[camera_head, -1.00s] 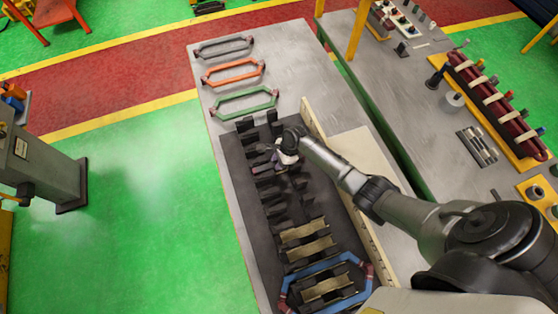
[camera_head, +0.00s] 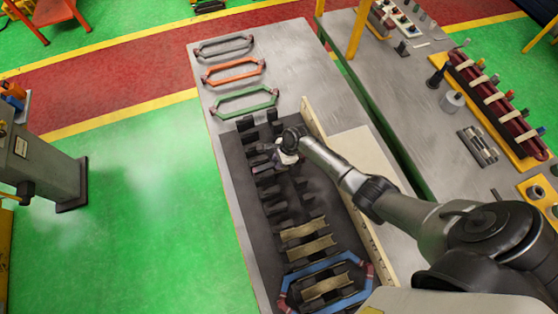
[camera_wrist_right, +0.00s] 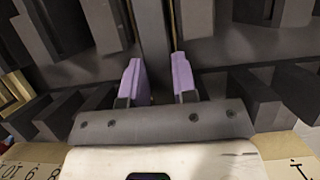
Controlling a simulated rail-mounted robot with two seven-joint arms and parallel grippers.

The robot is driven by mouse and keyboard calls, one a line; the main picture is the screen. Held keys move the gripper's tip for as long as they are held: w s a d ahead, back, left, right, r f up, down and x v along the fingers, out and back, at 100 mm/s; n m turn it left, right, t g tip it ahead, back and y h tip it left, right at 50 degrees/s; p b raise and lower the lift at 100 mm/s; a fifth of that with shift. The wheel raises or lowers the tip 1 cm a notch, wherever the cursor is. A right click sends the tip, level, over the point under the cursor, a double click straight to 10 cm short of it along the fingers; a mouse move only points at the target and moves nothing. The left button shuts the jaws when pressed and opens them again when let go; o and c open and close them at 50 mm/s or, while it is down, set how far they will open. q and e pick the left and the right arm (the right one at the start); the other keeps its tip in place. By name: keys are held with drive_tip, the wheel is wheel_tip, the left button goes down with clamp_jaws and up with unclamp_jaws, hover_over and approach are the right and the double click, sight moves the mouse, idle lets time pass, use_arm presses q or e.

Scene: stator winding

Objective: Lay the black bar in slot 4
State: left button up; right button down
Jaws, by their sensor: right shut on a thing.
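The dark stator fixture (camera_head: 240,165) lies on the grey bench with two rows of black teeth forming slots. My right gripper (camera_head: 283,166) is over the middle of these rows. In the right wrist view its two purple fingers (camera_wrist_right: 157,80) are on either side of the black bar (camera_wrist_right: 155,45), which runs away between the dark teeth. The gripper is shut on the bar. The bar's near end is hidden by the gripper, and I cannot tell the slot number or whether the bar touches the slot floor. My left gripper is not in view.
Grey (camera_head: 224,46), orange (camera_head: 232,71) and green (camera_head: 245,102) coil frames lie at the bench's far end. A blue coil frame (camera_head: 328,262) sits over the fixture's near end. Tan liners (camera_head: 305,230) fill nearby slots. A cream rail (camera_head: 318,125) borders the fixture's right side.

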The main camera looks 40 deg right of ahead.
drive_tip(key=shift+f, duration=0.35)
idle(0.4)
drive_tip(key=c, duration=0.9)
unclamp_jaws()
drive_tip(key=shift+o, duration=0.4)
drive_tip(key=shift+r, duration=0.15)
drive_tip(key=shift+r+p, duration=0.6)
drive_tip(key=shift+p, duration=0.45)
drive_tip(key=shift+r, duration=0.1)
